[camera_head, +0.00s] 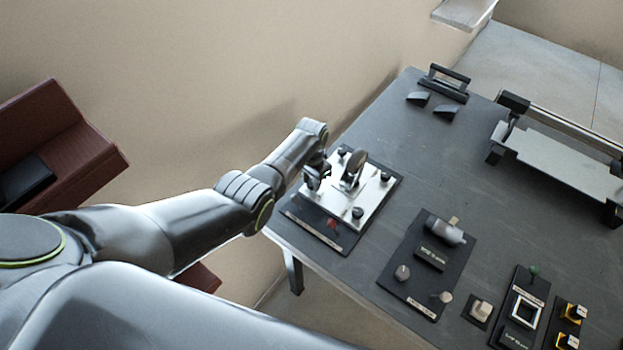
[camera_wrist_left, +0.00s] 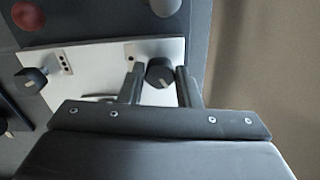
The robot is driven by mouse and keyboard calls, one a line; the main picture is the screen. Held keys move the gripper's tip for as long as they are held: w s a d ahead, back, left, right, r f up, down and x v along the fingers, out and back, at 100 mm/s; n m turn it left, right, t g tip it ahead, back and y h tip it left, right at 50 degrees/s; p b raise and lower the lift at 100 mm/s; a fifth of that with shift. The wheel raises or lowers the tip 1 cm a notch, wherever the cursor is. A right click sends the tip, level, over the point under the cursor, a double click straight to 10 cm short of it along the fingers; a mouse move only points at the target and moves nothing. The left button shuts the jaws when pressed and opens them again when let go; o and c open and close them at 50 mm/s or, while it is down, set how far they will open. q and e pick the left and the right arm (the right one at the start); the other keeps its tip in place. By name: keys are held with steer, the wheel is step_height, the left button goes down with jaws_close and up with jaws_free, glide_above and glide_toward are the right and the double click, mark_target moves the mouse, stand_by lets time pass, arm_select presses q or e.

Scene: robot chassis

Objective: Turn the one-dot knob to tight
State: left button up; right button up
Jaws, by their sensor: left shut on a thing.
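A pale metal plate (camera_head: 340,207) with black knobs at its corners lies on a dark board on the table. My left gripper (camera_head: 317,178) reaches down at the plate's left side. In the left wrist view its two fingers stand either side of a black knob (camera_wrist_left: 160,73) and are shut on it. A pale mark shows on that knob's top. Small dots (camera_wrist_left: 130,58) sit beside it, partly hidden by a finger, so I cannot count them surely. Another knob (camera_wrist_left: 31,80) stands on the plate at the left, beside several dots (camera_wrist_left: 64,61). My right gripper is not in view.
An upright rounded part (camera_head: 354,168) stands at the plate's middle, near my gripper. Other dark boards with fittings (camera_head: 425,262) lie to the right on the grey table (camera_head: 475,190). A black handle bracket (camera_head: 445,83) stands at the back. Bare table lies between.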

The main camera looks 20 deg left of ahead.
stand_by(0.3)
arm_select(q)
steer(key=o, duration=1)
steer(key=shift+r, duration=0.15)
steer(key=shift+r, duration=0.3)
step_height(320, 180, up, 7)
steer(key=shift+r+p, duration=0.2)
steer(key=shift+p, duration=0.5)
step_height(320, 180, up, 9)
steer(key=shift+r+b, duration=0.1)
steer(key=shift+b, duration=0.55)
